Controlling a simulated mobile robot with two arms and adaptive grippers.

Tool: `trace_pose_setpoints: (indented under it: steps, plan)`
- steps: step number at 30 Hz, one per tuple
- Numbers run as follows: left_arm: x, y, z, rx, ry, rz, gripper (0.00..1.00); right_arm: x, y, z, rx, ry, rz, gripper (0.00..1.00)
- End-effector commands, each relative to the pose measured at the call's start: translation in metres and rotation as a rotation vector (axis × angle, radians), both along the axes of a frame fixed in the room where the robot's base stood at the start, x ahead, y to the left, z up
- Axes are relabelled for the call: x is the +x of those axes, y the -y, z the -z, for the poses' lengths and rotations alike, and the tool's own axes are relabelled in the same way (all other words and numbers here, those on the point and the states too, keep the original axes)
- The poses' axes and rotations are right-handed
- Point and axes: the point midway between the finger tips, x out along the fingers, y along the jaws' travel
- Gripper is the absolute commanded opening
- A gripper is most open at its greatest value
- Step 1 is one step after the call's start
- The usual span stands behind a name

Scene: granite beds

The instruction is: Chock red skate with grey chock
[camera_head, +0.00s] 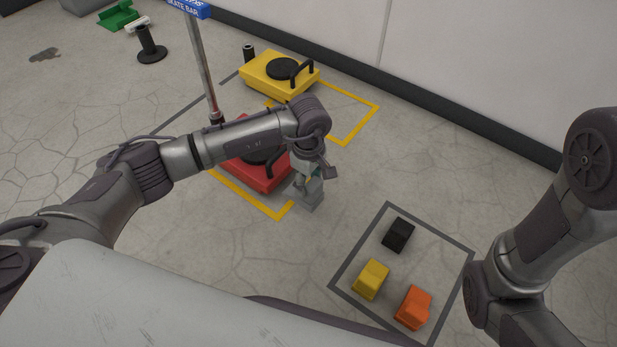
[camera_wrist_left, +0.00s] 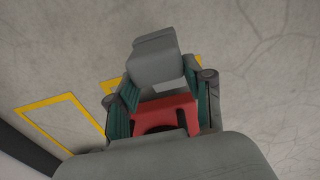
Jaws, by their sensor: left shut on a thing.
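The red skate (camera_head: 262,172) sits on the floor in a yellow-taped bay, partly hidden behind my left arm. It also shows in the left wrist view (camera_wrist_left: 165,108), beyond the fingers. My left gripper (camera_head: 307,179) is beside the skate's right side, pointing down, and shut on the grey chock (camera_head: 310,199). In the left wrist view the grey chock (camera_wrist_left: 156,60) sits between the green-padded fingers. I cannot tell whether the chock touches the floor or the skate. My right arm is at the right edge, its gripper out of view.
A grey-outlined square holds a black chock (camera_head: 398,234), a yellow chock (camera_head: 371,279) and an orange chock (camera_head: 413,307). A yellow skate (camera_head: 280,75) stands in a bay by the wall. A metal pole (camera_head: 203,70) with a blue sign stands behind my left arm.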

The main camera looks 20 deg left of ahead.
Motion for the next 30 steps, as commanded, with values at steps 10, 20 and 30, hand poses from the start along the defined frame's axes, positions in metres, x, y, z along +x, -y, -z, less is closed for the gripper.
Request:
trace_pose_setpoints:
  steps: [10, 20, 30]
  plan:
    - [0.0, 0.001, 0.047, -0.001, 0.001, -0.001, 0.0, 0.002, -0.001, 0.04, -0.002, -0.004, 0.001, 0.4]
    - [0.001, 0.0, 0.068, -0.001, 0.002, 0.0, 0.0, 0.003, -0.001, 0.054, -0.002, -0.005, 0.002, 0.4]
    - [0.001, 0.0, 0.068, -0.002, 0.002, -0.001, 0.63, 0.003, -0.001, 0.054, -0.002, -0.005, 0.002, 0.4]
